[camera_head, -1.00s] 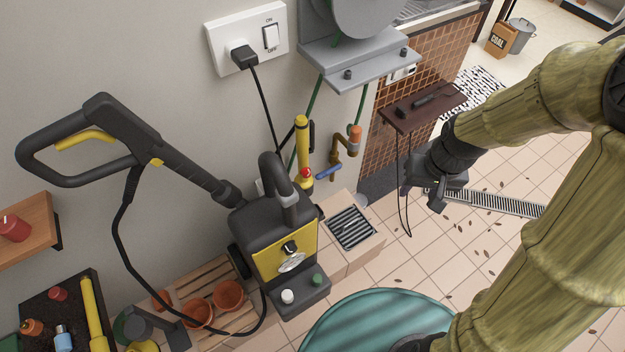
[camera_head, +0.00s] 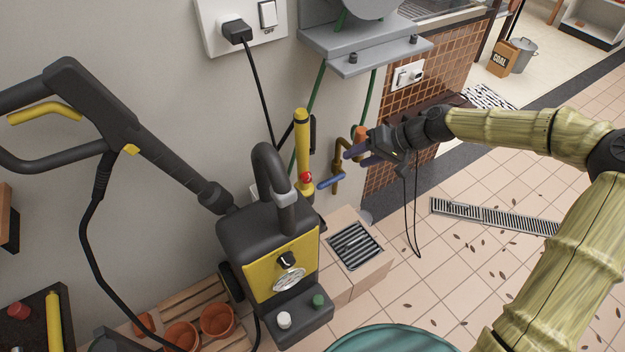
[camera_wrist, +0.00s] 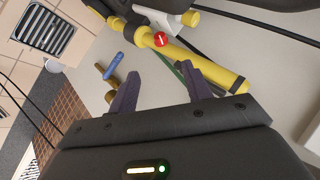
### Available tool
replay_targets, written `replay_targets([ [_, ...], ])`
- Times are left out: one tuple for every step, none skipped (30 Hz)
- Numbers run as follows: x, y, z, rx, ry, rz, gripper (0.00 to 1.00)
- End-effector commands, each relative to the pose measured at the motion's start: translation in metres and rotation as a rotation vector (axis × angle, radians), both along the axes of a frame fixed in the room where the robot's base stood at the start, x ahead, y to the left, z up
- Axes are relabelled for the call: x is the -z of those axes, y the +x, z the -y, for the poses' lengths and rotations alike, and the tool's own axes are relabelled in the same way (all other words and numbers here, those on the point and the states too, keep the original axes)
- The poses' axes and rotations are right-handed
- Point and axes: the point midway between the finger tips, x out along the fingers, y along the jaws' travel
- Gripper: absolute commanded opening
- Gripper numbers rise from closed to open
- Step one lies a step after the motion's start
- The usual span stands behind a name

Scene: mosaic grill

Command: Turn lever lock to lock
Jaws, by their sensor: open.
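The blue lever (camera_head: 331,181) sits on a brass tap (camera_head: 338,165) on the wall, beside an upright yellow tube. The lever points out to the left of the tap, tilted slightly. My gripper (camera_head: 357,156) is open and empty, just right of the tap and a little above the lever, apart from it. In the wrist view, the lever (camera_wrist: 113,63) lies to the left of and beyond my gripper's (camera_wrist: 160,72) left finger, outside the gap. That finger partly hides the brass body.
A yellow tube (camera_head: 303,150) with a red knob stands close left of the tap. The pressure washer (camera_head: 270,240) stands in front to the left. A drain grate (camera_head: 356,245) lies below. Green hoses (camera_head: 367,105) and a grey bracket (camera_head: 365,52) are above.

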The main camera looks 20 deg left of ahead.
Motion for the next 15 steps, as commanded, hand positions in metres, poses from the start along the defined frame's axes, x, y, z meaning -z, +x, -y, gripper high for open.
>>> replay_targets([
  [0.0,0.0,0.0,0.0,0.0,0.0,0.49],
  [0.0,0.0,0.0,0.0,-0.001,0.0,0.49],
  [0.001,0.0,-0.001,0.0,-0.001,0.0,0.49],
  [0.002,0.0,-0.002,0.0,-0.001,0.0,0.49],
  [0.003,-0.001,-0.003,-0.001,-0.001,-0.001,0.49],
  [0.005,-0.001,-0.005,-0.001,-0.001,-0.001,0.49],
  [0.007,-0.001,-0.006,-0.001,-0.001,-0.001,0.49],
  [0.009,-0.001,-0.008,-0.001,-0.001,-0.001,0.49],
  [0.013,-0.001,-0.012,-0.002,-0.001,-0.002,0.49],
  [0.015,-0.001,-0.015,-0.003,-0.002,-0.003,0.49],
  [0.019,-0.001,-0.018,-0.003,-0.002,-0.003,0.49],
  [0.023,-0.001,-0.023,-0.003,-0.002,-0.003,0.49],
  [0.027,-0.001,-0.027,-0.004,-0.001,-0.003,0.49],
  [0.031,-0.001,-0.031,-0.004,-0.001,-0.003,0.49],
  [0.036,-0.001,-0.036,-0.003,-0.002,-0.003,0.49],
])
